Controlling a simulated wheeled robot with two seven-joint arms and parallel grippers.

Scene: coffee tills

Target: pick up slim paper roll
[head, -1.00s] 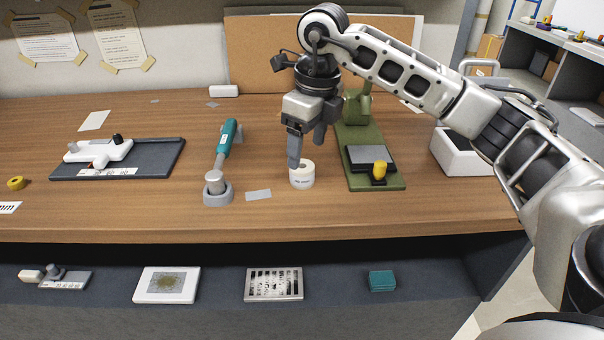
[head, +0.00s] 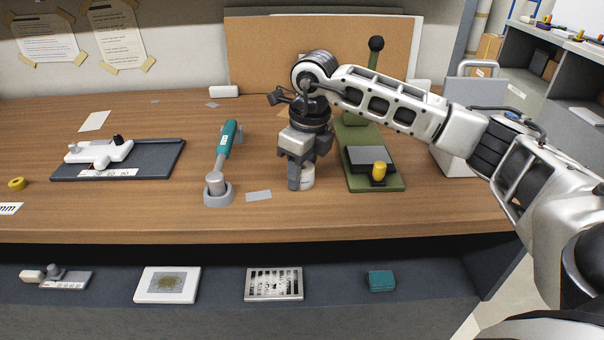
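The slim paper roll (head: 308,180) is a small white cylinder standing upright on the wooden bench, right of the centre of the head view. My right gripper (head: 300,180) points down over it, with its fingers at the roll's height. The near finger hides the roll's left part, and the gripper body hides its top. The roll seems to lie between or right against the fingers. I cannot tell whether they are closed on it. My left gripper is not in view.
A green press (head: 375,178) with a yellow knob stands close on the right. A teal-handled tool (head: 228,140) in a grey holder, a grey card (head: 258,195) and a dark tray (head: 150,165) lie on the left. The bench front (head: 270,228) is clear.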

